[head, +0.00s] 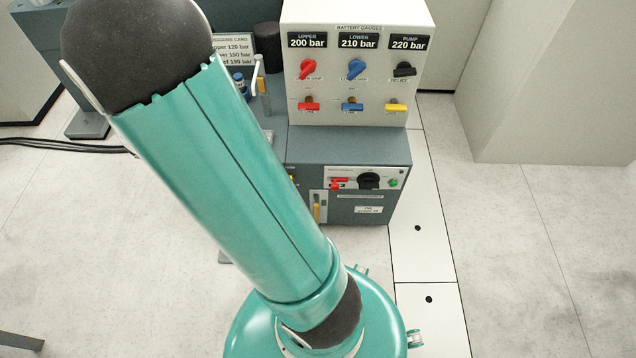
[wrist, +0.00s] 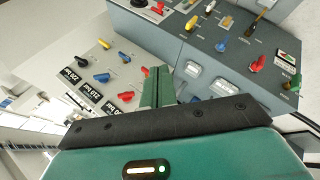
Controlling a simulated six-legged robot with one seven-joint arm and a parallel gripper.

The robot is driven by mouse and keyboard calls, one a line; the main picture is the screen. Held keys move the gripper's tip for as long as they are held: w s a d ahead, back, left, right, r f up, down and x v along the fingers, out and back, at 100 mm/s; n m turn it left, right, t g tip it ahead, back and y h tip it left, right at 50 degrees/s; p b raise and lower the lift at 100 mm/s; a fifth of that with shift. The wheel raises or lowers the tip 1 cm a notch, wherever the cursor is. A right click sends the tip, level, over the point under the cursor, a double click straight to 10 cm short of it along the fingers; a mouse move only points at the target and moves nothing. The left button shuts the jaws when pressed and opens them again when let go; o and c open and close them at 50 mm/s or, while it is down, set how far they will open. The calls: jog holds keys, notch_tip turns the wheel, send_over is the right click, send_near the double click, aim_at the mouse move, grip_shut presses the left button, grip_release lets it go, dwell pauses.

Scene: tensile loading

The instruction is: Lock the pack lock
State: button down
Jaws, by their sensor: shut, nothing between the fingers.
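The pack panel (head: 355,171) is on the front of a low grey cabinet in the head view. It carries a red handle (head: 340,183), a black rotary knob (head: 369,181) and a green button (head: 393,184). A yellow handle (head: 316,208) sits lower left. I cannot tell from the labels which part is the pack lock. In the wrist view, a panel at the top edge shows a black knob (wrist: 139,3) and a red part (wrist: 157,8). My gripper (wrist: 166,74) is shut and empty, its green fingers apart from these controls. The head view does not show its fingers.
The battery gauge panel (head: 358,82) has red, blue and black knobs above red, blue and yellow handles. A grey console (wrist: 235,75) with several coloured knobs lies right in the wrist view. The floor (head: 520,260) to the right is clear.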

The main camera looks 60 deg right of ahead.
jog(key=s+d+f+g+h, duration=0.1)
jog(key=d+f+h, duration=0.1)
jog(key=d+f, duration=0.5)
jog(key=s+d+f+g+h, duration=0.15)
jog(key=d+f, duration=0.25)
jog(key=f, duration=0.8)
jog(key=s+d+f+t+h, duration=0.1)
jog(key=s+d+f, duration=0.1)
jog(key=f, duration=0.7)
jog(key=s+d+f+n+t+h, duration=0.1)
jog(key=s+d+f+t+h, duration=0.1)
jog(key=s+f, duration=0.3)
notch_tip(320, 180, down, 4)
jog(key=shift+r, duration=0.1)
jog(key=shift+s+d, duration=0.1)
jog(key=shift+d, duration=0.1)
send_near(333, 182)
jog(key=w+d, duration=0.2)
jog(key=shift+s+d+f, duration=0.4)
jog(key=shift+s+d, duration=0.1)
jog(key=shift+s, duration=0.15)
jog(key=shift+s+d+f, duration=0.4)
jog(key=shift+s+d, duration=0.05)
jog(key=shift+s, duration=0.2)
